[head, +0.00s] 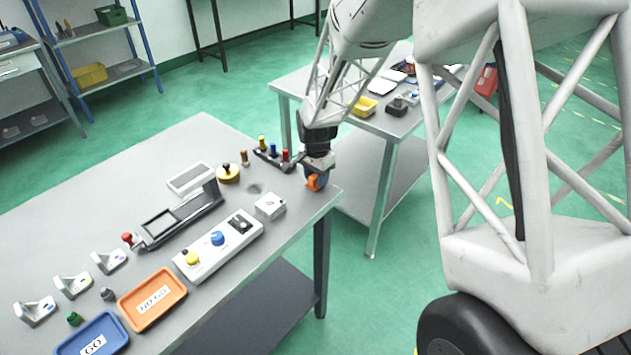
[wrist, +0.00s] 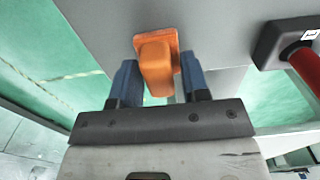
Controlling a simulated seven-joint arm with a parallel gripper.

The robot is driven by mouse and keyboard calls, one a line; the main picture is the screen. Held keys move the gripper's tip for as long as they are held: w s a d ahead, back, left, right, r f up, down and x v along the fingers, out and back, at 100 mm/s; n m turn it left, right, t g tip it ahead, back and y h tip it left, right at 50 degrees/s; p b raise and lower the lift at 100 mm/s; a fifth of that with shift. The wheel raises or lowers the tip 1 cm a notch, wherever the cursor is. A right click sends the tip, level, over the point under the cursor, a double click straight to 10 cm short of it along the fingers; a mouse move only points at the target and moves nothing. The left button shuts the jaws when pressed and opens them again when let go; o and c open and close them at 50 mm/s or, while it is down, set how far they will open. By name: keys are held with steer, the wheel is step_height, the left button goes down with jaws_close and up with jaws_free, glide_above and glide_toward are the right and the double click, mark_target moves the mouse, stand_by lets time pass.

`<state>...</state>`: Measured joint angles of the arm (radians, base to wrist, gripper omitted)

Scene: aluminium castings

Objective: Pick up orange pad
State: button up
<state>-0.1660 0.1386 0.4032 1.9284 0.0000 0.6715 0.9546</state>
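The orange pad (wrist: 157,66) shows in the wrist view as a block with a wider flat part behind it, against the grey tabletop. My gripper (wrist: 159,92) has its two blue fingers on either side of the block, with a narrow gap visible at least on the right, so it looks open around the pad. In the head view the orange pad (head: 313,183) is at the right corner of the near table, just below my gripper (head: 317,176). The gripper partly hides it there. Contact between pad and fingers is hard to judge.
A dark rack with coloured posts (head: 273,153) stands just left of my gripper; a red post (wrist: 305,64) shows in the wrist view. A small white box (head: 270,206) and a control panel (head: 218,246) are nearby. An orange NO GO tray (head: 131,318) lies further front.

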jaws_close()
steer(key=shift+r, duration=0.8)
step_height(320, 180, up, 2)
steer(key=shift+r, duration=0.1)
steer(key=s+d+r, duration=0.1)
steer(key=s+d, duration=0.1)
steer(key=s, duration=1.3)
steer(key=shift+s+d, duration=0.3)
steer(key=shift+s, duration=0.1)
steer(key=shift+r, duration=0.1)
